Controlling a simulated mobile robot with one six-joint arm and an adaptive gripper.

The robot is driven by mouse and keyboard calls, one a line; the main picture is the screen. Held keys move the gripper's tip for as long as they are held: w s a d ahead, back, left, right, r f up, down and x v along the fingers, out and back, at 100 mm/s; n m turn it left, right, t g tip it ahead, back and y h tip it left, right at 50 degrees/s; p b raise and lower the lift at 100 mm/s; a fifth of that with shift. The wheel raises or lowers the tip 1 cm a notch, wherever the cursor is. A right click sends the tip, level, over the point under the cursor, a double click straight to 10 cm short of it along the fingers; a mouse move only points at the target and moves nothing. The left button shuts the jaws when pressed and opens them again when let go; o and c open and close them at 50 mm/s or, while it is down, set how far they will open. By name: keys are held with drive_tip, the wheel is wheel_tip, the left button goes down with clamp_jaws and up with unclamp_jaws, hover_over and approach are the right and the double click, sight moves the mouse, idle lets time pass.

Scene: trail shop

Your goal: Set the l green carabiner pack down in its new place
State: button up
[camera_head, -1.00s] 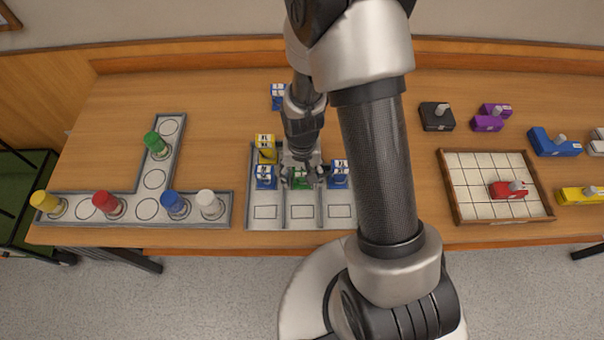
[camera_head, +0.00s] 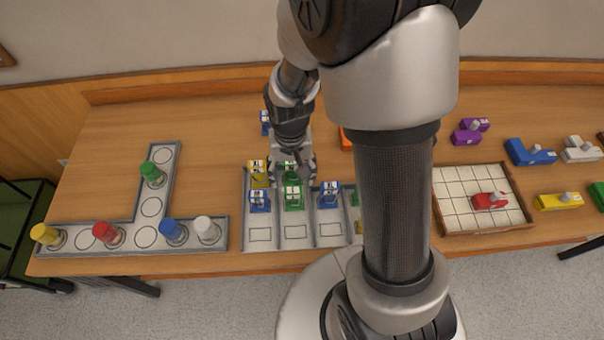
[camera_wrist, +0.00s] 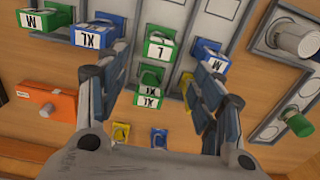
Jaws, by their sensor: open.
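In the head view my gripper (camera_head: 294,168) is over the back of this lane and partly hides the green packs there.
Neighbouring lanes hold a blue pack (camera_head: 259,200) with a yellow pack (camera_head: 258,172) behind, and a blue XL pack (camera_head: 330,194). An orange block (camera_wrist: 48,106) lies behind the tray. A peg tray (camera_head: 90,240) stands left and a gridded board (camera_head: 460,208) right.

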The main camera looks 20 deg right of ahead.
drive_tip(key=s+r+n+t, duration=0.1)
drive_tip(key=s+r+t, duration=0.1)
drive_tip(key=s+r, duration=0.5)
drive_tip(key=s+r+n+t, duration=0.2)
drive_tip(key=s+r, duration=0.6)
drive_tip(key=r, duration=0.8)
